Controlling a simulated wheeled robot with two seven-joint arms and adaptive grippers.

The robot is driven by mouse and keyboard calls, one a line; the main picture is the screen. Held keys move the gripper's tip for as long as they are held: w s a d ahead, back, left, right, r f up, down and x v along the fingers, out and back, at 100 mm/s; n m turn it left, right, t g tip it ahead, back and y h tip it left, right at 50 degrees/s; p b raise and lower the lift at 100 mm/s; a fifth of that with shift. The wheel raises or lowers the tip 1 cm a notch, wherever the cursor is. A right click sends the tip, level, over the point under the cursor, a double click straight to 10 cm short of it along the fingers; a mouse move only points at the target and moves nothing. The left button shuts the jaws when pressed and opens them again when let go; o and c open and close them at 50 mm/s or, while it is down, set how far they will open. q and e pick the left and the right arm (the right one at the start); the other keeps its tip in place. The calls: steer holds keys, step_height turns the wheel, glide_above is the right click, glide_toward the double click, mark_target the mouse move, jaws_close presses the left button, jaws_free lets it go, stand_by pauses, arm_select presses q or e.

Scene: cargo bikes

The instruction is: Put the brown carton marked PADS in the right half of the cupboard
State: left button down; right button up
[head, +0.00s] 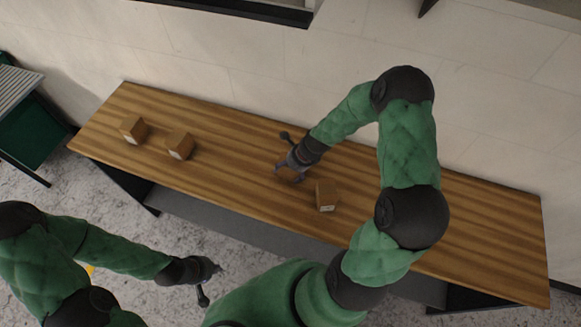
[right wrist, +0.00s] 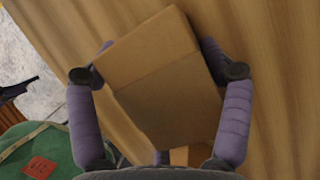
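A brown carton (right wrist: 165,85) sits between the fingers of my right gripper (right wrist: 156,48) in the right wrist view, with both fingertips against its sides and partly hidden by it. My right gripper (head: 287,160) is over the middle of the wooden tabletop in the head view, where the carton in it is hard to make out. Other brown cartons stand on the tabletop: one (head: 326,196) right of this gripper, two (head: 134,130) (head: 180,146) at the left. No PADS lettering is readable. My left gripper (head: 210,283) is empty, fingers apart, in front of the table. I cannot identify the cupboard.
The long wooden tabletop (head: 230,150) has free room between the cartons and at its right end. A grey surface (head: 240,228) lies below it. A dark-edged fixture (head: 240,8) is at the top edge. A green crate (head: 30,130) stands at the far left.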

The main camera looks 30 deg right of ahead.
steer(key=shift+c, duration=0.6)
steer(key=shift+r, duration=0.1)
